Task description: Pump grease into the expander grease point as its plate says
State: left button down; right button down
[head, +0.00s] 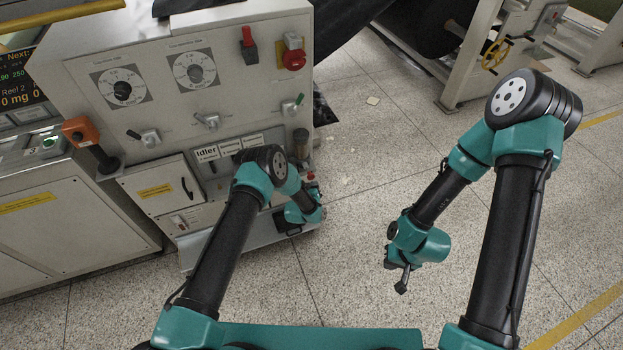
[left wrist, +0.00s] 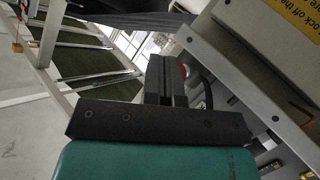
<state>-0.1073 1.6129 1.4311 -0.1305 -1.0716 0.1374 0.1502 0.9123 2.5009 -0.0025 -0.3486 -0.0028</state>
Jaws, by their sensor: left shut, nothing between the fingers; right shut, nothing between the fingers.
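A grey machine panel (head: 205,112) stands at the left, with a row of small white plates low on it. One plate reads "Idler" (head: 207,153); the lettering on the plates beside it is too small to read surely. My left arm covers the area below these plates, so grease points there are hidden. My left gripper (left wrist: 167,70) is shut and empty, close to the panel's lower right corner. A red round part (left wrist: 183,68) shows just beyond its fingers. My right gripper (head: 402,280) is shut and empty, pointing down over open floor.
The panel carries two dials (head: 121,88), a red lever (head: 249,44), a red knob (head: 293,58) and several small switches. A dark cylinder (head: 301,142) sits at its right edge. A screen (head: 20,85) at far left shows "0 mg".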

aim_at(312, 179)
pick_arm(q)
jog(key=shift+w, duration=0.15)
dwell(0.3)
jog(key=shift+w+a, duration=0.2)
jog(key=shift+w, duration=0.05)
jog(key=shift+w+a, duration=0.25)
jog(key=shift+w, duration=0.4)
jog(key=shift+w+a, duration=0.25)
jog(key=shift+w, duration=0.35)
dwell(1.9)
jog(key=shift+s+d, duration=0.35)
jog(key=shift+s, duration=0.45)
jog(key=shift+s+d, duration=0.35)
jog(key=shift+s, duration=0.45)
jog(key=shift+s, duration=0.1)
jog(key=shift+s+d, duration=0.3)
jog(key=shift+s, duration=0.45)
jog(key=shift+s+d, duration=0.35)
jog(key=shift+s, duration=0.4)
jog(key=shift+s+d, duration=0.3)
jog(key=shift+s, duration=0.45)
